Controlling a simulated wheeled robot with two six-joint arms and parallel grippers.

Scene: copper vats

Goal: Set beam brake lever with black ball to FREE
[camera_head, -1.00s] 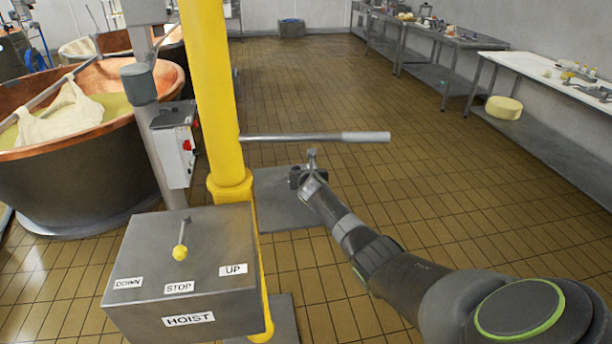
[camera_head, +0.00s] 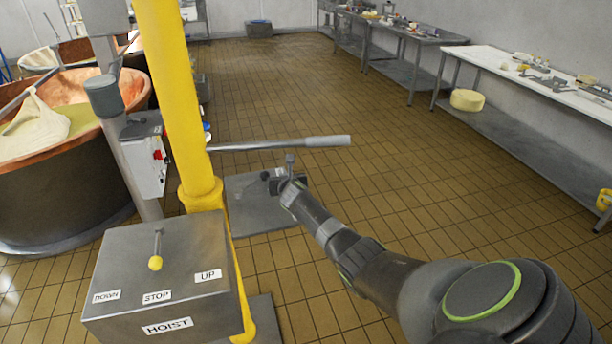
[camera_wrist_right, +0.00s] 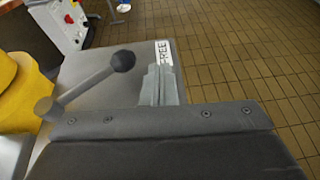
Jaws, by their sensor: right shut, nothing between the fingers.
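In the right wrist view, the brake lever (camera_wrist_right: 85,88) runs from a grey pivot at the lower left up to its black ball (camera_wrist_right: 123,60). The ball is left of the white FREE label (camera_wrist_right: 164,52) on a grey plate (camera_wrist_right: 105,95). My right gripper (camera_wrist_right: 160,70) is shut and empty, with its fingertips near the label and to the right of the ball, apart from it in the picture. My left gripper is out of view.
A yellow post (camera_head: 175,90) stands left of my right arm, with a long grey bar (camera_head: 300,143) sticking out. The HOIST box (camera_head: 165,270) with a yellow-knobbed lever (camera_head: 156,262) is in front. A copper vat (camera_head: 60,150) is left. Open floor lies right.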

